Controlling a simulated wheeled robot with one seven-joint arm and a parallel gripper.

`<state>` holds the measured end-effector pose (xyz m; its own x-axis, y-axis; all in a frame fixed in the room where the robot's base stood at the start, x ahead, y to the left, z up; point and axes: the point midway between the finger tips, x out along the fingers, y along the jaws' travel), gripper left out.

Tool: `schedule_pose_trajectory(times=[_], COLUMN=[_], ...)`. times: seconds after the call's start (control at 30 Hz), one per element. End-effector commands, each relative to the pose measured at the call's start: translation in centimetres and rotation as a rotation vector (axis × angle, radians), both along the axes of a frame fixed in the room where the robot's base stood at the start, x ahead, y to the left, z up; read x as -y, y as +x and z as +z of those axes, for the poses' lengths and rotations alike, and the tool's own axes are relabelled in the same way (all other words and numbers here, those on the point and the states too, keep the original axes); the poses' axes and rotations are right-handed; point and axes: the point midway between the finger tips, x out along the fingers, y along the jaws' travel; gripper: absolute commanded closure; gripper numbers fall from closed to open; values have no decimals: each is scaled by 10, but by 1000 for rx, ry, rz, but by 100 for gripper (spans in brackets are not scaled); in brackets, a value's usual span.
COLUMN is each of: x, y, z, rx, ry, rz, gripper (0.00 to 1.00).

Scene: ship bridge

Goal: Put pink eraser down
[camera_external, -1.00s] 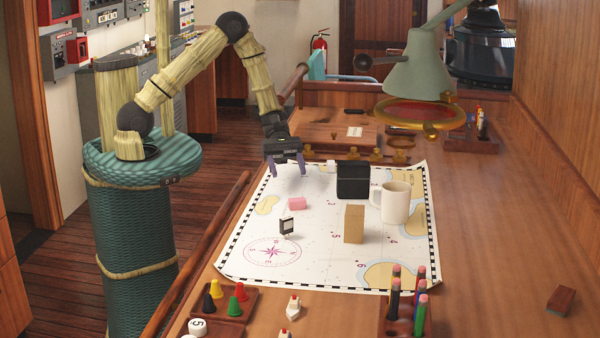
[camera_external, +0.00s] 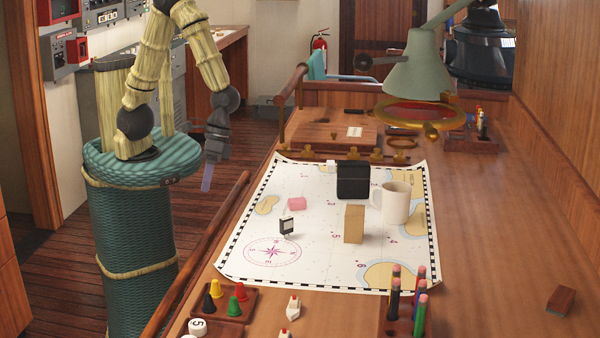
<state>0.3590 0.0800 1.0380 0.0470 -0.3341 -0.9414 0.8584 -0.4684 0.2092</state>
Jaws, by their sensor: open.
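The pink eraser (camera_external: 297,204) lies on the white nautical chart (camera_external: 320,255), left of the middle, above the compass rose. Nothing holds it. My gripper (camera_external: 207,180) hangs to the left of the table, over the floor, with its fingers pointing down. It is open and apart from the eraser, and I see nothing between its fingers. The fingers are seen nearly edge-on, so the gap between them is hard to see.
Near the eraser on the chart stand a small black-and-white item (camera_external: 287,227), a tan block (camera_external: 354,224), a black box (camera_external: 352,181) and a white mug (camera_external: 396,203). A wooden rail (camera_external: 205,255) runs along the table's left edge. A lamp (camera_external: 418,80) overhangs the back.

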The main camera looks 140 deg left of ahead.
Motion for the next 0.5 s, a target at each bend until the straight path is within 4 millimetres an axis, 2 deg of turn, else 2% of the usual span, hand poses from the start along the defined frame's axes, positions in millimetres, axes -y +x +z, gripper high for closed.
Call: schedule_pose_trajectory(times=[0.03, 0.3, 0.4, 0.5], x=[12, 56, 70, 79], y=[-2, -10, -11, -11], z=[6, 32, 41, 46], rx=[26, 211, 285, 330], ry=[59, 332, 403, 442], rz=[-115, -692, -864, -963], gripper=[37, 37, 37, 37])
